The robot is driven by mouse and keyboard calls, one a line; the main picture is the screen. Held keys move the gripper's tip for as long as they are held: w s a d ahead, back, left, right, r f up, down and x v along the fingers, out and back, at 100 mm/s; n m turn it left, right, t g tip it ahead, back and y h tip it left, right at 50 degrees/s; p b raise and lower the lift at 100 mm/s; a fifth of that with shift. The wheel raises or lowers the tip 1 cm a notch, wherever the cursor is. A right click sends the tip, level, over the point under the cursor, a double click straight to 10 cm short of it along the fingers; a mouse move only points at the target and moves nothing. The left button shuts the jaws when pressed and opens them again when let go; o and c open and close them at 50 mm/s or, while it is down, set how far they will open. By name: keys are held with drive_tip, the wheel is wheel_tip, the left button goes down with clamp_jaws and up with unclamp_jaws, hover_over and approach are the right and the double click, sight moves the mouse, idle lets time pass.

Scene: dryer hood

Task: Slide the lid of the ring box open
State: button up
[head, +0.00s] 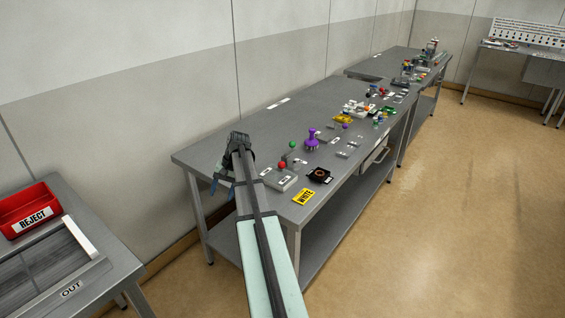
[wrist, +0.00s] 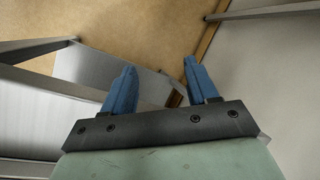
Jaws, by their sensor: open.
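I cannot tell for certain which thing is the ring box. A small black item with an orange ring on it (head: 320,175) lies near the front edge of the long table, right of my arm, and may be it. No sliding lid can be made out at this size. My gripper (head: 222,187) hangs beside the left end of that table, pointing down, well apart from the black item. In the wrist view, my gripper (wrist: 160,76) has its two blue fingers spread with nothing between them.
A red REJECT bin (head: 30,212) stands on a separate table at left.

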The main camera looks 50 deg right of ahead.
drive_tip(key=s+d+r+h, duration=0.1)
drive_tip(key=s+d+r, duration=0.3)
drive_tip(key=d+r, duration=0.8)
drive_tip(key=h, duration=0.2)
approach(282, 162)
drive_tip(key=shift+m, duration=0.4)
drive_tip(key=f, duration=0.3)
drive_tip(key=w+f, duration=0.1)
drive_tip(key=f, duration=0.2)
drive_tip(key=a+f, duration=0.1)
drive_tip(key=f, duration=0.2)
drive_tip(key=shift+w+f, duration=0.3)
drive_tip(key=shift+w, duration=0.05)
clamp_jaws()
